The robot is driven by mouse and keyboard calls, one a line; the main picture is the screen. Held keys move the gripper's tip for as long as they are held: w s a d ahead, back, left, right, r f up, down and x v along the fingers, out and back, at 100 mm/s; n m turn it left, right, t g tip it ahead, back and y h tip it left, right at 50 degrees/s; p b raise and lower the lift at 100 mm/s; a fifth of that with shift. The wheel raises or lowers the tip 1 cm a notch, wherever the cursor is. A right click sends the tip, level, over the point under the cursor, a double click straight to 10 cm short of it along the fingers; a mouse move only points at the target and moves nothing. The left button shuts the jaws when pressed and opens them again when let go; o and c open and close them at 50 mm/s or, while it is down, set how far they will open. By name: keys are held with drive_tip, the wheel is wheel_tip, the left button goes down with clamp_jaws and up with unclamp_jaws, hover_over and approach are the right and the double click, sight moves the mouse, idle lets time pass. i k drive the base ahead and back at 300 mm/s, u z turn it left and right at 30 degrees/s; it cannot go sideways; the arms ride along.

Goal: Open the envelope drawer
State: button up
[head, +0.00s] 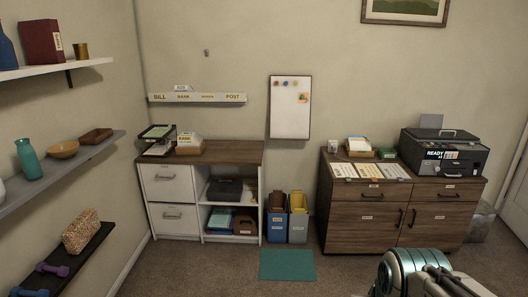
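A brown wooden cabinet (345,232) stands against the back wall at the right. It has a left upper drawer (350,194) and a right upper drawer (430,190) with dark horizontal handles, above two doors with upright handles. A white cabinet at the left has an upper drawer (155,184) and a lower drawer (158,220) with horizontal handles. All these drawers look shut. Small labels sit on the brown fronts, too small to read, so I cannot tell which drawer is for envelopes. Part of my arm shows at the bottom right; my gripper's fingers are not in view.
A dark printer (445,153) and paper sheets (370,167) lie on the brown cabinet. Blue bin (277,228) and grey bin (298,230) stand between the cabinets, behind a teal mat (287,265). Shelves line the left wall. Carpet before the brown cabinet looks clear.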

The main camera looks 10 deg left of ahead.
sight(181, 208)
drive_tip(key=u, duration=0.25)
drive_tip(key=i, duration=1.55)
drive_tip(key=u, duration=0.9)
drive_tip(key=i, duration=1.8)
drive_tip(key=u, duration=0.95)
drive_tip(key=i, duration=1)
drive_tip(key=u, duration=0.25)
